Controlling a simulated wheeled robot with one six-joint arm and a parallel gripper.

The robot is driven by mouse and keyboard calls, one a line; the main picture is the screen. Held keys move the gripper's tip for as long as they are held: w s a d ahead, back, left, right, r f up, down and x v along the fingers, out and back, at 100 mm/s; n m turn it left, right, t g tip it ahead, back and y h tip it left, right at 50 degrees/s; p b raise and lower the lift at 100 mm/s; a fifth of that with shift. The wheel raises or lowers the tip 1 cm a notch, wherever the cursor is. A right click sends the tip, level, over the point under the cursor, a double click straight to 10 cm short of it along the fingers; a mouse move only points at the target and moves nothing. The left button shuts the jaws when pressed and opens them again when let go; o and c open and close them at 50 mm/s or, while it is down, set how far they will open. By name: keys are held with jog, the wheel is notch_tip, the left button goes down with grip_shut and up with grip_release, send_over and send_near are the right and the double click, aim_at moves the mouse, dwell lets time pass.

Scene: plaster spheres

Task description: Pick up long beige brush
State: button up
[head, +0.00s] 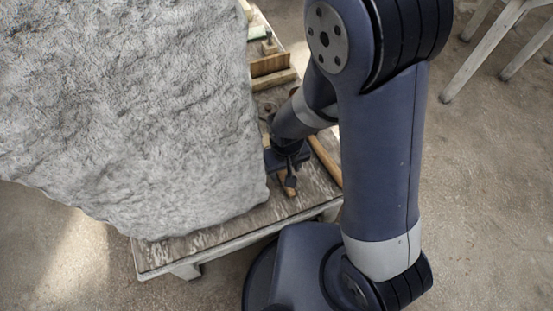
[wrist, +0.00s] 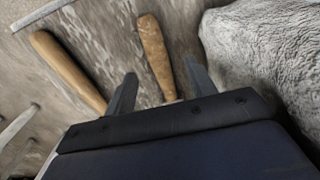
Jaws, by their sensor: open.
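A slim wooden handle (wrist: 155,52), light brown and seemingly part of a brush, lies on the table between my open fingers in the wrist view. Its end also shows below my gripper in the head view (head: 289,188). A second wooden handle (wrist: 66,70) lies left of my fingers in the wrist view. It is right of my gripper in the head view (head: 326,161). Neither handle's far end is clear, so I cannot tell which is the long beige brush. My gripper (wrist: 161,70) is open and empty, pointing down close above the table (head: 215,239).
A big rough grey stone block (head: 130,110) stands on the table, close left of my gripper. Wooden pieces (head: 271,66) lie farther back along the table. A pale-legged stool (head: 481,50) stands on the floor at the upper right.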

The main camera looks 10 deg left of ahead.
aim_at(291, 192)
jog(key=shift+w+d+f+b, duration=0.1)
jog(key=shift+f+b, duration=0.25)
jog(key=shift+f, duration=2.4)
jog(key=c, duration=1.1)
